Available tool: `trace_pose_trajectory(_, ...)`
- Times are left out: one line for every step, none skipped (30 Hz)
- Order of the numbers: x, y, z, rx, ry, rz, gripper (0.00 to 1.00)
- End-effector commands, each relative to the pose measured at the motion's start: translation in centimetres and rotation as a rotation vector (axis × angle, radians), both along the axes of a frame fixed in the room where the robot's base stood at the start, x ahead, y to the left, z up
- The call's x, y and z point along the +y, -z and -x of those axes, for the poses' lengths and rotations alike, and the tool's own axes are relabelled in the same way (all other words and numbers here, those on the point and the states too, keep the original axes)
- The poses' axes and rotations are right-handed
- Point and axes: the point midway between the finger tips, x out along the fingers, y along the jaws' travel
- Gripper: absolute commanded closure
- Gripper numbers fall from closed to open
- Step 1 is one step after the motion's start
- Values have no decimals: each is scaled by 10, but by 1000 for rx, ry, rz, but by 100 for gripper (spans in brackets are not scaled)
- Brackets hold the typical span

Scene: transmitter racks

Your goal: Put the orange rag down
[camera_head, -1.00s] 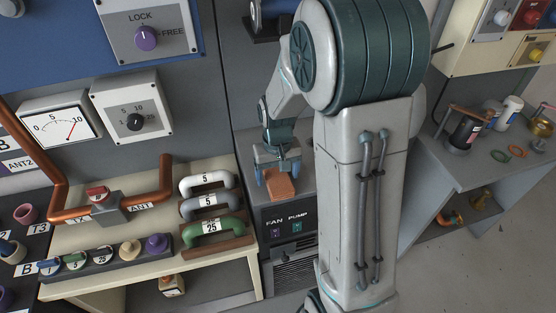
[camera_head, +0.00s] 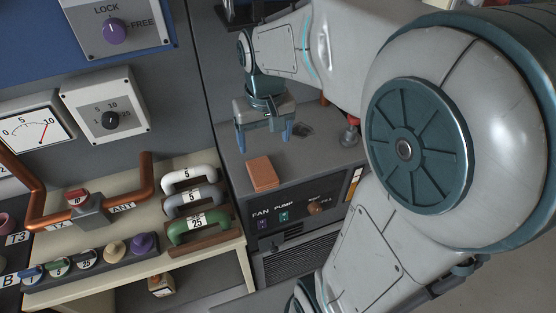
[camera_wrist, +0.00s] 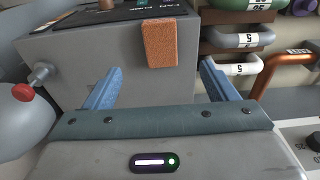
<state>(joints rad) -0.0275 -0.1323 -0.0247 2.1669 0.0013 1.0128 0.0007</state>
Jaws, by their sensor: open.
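The orange rag (camera_head: 262,173) lies folded on the grey top of the FAN/PUMP cabinet (camera_head: 315,165), close to its front edge. It also shows in the wrist view (camera_wrist: 160,42), where it hangs a little over the edge above the panel. My gripper (camera_head: 264,142) is open and empty. It is above the cabinet top, behind the rag and apart from it. In the wrist view my two blue fingers (camera_wrist: 158,84) are spread wide with nothing between them.
Handles marked 5, 5 and 25 (camera_head: 192,205) stand on the bench left of the cabinet. A red-knobbed valve (camera_head: 349,130) is at the cabinet's right side. A dark round opening (camera_head: 301,130) is in the cabinet top. My arm covers the right side of the head view.

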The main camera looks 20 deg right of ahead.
Motion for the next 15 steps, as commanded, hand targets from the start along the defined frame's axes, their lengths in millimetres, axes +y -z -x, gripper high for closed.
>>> trace_pose_trajectory(0, -6, 17, -35, -1, -1, 21)
trace_pose_trajectory(0, -7, 26, -53, -1, -1, 21)
trace_pose_trajectory(0, -9, 38, -74, -2, 0, 21)
trace_pose_trajectory(0, -9, 46, -91, -3, 0, 21)
trace_pose_trajectory(0, -9, 54, -107, -3, 0, 21)
trace_pose_trajectory(1, -9, 64, -127, -3, 1, 21)
trace_pose_trajectory(1, -9, 71, -141, -4, 2, 21)
trace_pose_trajectory(1, -9, 77, -154, -4, 2, 21)
trace_pose_trajectory(1, -7, 85, -169, -4, 3, 21)
trace_pose_trajectory(0, -7, 90, -179, -4, 4, 21)
trace_pose_trajectory(0, -6, 94, -187, -4, 5, 21)
trace_pose_trajectory(0, -5, 99, -198, -4, 5, 21)
trace_pose_trajectory(0, -4, 101, -204, -3, 6, 21)
trace_pose_trajectory(-1, -3, 103, -210, -4, 6, 21)
trace_pose_trajectory(-1, -3, 106, -214, -4, 7, 21)
